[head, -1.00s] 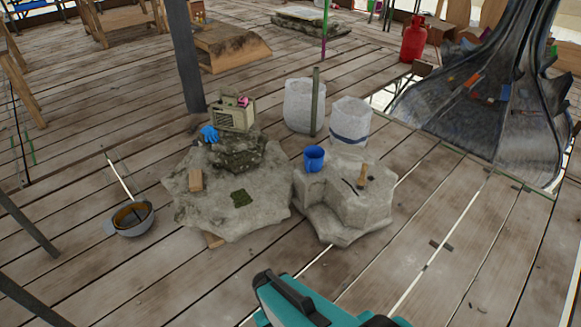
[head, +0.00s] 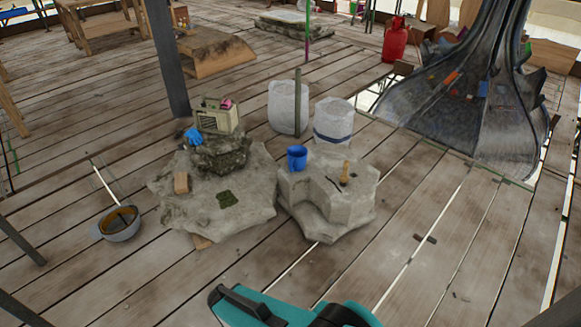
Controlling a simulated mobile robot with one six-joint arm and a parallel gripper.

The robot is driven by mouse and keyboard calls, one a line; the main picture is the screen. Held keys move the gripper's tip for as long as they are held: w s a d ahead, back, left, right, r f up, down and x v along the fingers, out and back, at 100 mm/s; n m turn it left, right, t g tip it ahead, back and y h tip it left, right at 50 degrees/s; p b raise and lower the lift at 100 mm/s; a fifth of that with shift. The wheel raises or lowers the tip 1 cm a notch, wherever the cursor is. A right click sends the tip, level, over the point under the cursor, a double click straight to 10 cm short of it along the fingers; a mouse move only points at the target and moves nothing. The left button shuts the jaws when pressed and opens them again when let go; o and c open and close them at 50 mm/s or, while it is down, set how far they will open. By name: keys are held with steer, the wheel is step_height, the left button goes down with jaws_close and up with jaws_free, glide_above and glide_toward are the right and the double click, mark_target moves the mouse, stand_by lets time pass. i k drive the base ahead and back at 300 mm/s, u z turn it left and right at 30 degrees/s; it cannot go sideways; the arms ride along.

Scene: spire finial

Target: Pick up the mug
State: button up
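A blue mug (head: 297,159) stands upright on the top left edge of a grey stone block (head: 352,200) in the middle of the head view. My arm shows as a teal and black part at the bottom edge. The fingertips of my gripper are not visible, so I cannot tell its state. The arm part is well in front of the block and apart from the mug.
A wooden-handled tool (head: 344,175) lies on the same block. A broad stone slab (head: 215,205) beside it carries a radio (head: 217,115) and a blue glove (head: 194,136). White sacks (head: 289,106) and a post stand behind.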

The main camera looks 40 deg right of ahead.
mark_target(297, 154)
steer(key=z, duration=0.25)
steer(key=i, duration=1)
steer(key=u, duration=0.25)
